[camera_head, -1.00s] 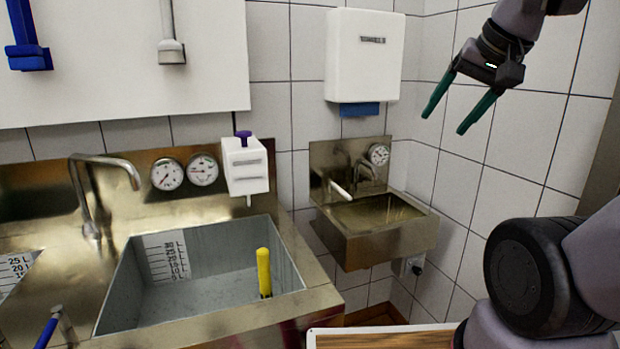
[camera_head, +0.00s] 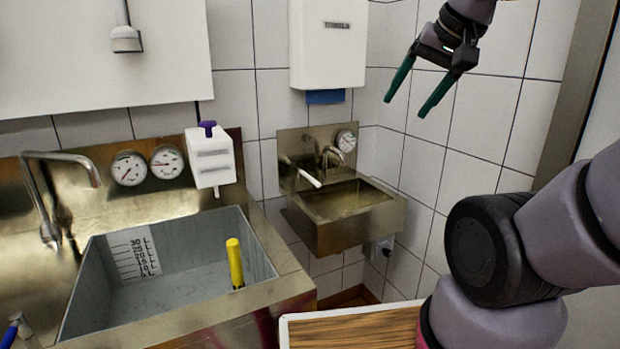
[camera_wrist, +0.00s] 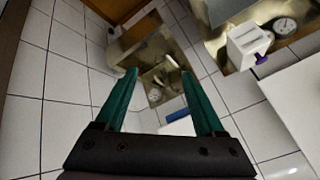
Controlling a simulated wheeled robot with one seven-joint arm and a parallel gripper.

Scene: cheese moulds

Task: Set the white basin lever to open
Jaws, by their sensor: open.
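The white basin lever (camera_head: 304,174) is a thin white handle on the small metal wall basin (camera_head: 347,236). It slants down to the right over the basin's left side, beside the tap (camera_head: 331,154). My gripper (camera_head: 411,105) is open and empty, high in front of the tiled wall, above and right of the basin and apart from the lever. In the wrist view, the basin (camera_wrist: 152,74) shows between and beyond my open fingers (camera_wrist: 158,75).
A white towel dispenser (camera_head: 328,50) hangs above the basin. A large sink (camera_head: 100,295) with a yellow-handled thing (camera_head: 234,262) is at left. A white soap dispenser (camera_head: 212,163) hangs between them. A wooden-topped surface (camera_head: 352,330) lies in front.

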